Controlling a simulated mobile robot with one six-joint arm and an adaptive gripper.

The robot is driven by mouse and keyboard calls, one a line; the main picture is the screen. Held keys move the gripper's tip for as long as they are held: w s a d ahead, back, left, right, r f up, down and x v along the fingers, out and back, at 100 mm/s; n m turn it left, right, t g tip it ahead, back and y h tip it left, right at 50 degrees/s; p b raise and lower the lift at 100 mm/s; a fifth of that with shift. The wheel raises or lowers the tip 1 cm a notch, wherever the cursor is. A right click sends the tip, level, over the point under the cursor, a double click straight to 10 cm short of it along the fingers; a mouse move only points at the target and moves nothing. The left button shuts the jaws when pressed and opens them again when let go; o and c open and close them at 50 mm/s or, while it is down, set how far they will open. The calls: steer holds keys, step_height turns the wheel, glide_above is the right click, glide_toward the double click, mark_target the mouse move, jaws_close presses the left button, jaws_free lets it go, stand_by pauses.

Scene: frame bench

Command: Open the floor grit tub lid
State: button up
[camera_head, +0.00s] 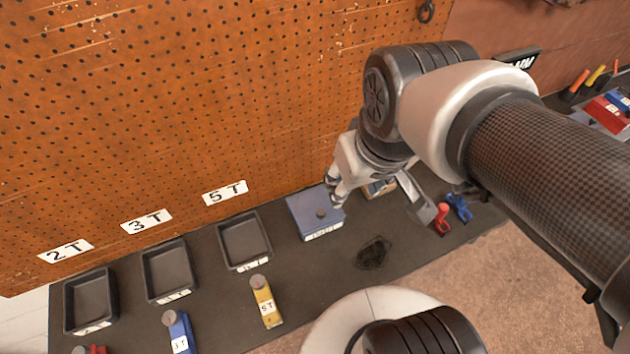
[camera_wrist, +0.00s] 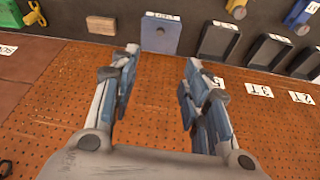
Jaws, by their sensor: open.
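The grit tub (camera_head: 300,228) is a small blue-grey box against the pegboard, with a white label on its front. Its flat lid (camera_head: 304,206) lies closed on top, with a small dark round knob (camera_head: 320,213). My gripper (camera_head: 334,192) is open and empty, in front of the lid's right side in the head view; how far above it is, I cannot tell. In the wrist view the lid (camera_wrist: 158,42) and knob (camera_wrist: 160,31) lie beyond my open fingertips (camera_wrist: 160,60), lined up with the gap between them. I see no contact.
Black trays (camera_head: 244,241) stand left of the tub under pegboard labels. A yellow 5T block (camera_head: 265,302) and a blue block (camera_head: 180,335) lie before them. Red (camera_head: 441,218) and blue (camera_head: 459,207) items lie to the right. The dark mat before the tub is clear except for a black patch (camera_head: 372,252).

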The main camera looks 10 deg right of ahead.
steer(key=w+f+n+g, duration=0.2)
steer(key=w+f, duration=0.3)
steer(key=w, duration=0.3)
steer(key=n+g+p, duration=0.1)
steer(key=n+g, duration=0.1)
glide_toward(320, 212)
step_height(320, 212, down, 9)
steer(key=b, duration=0.5)
steer(key=shift+s, duration=0.15)
steer(key=shift+c, duration=0.3)
jaws_close()
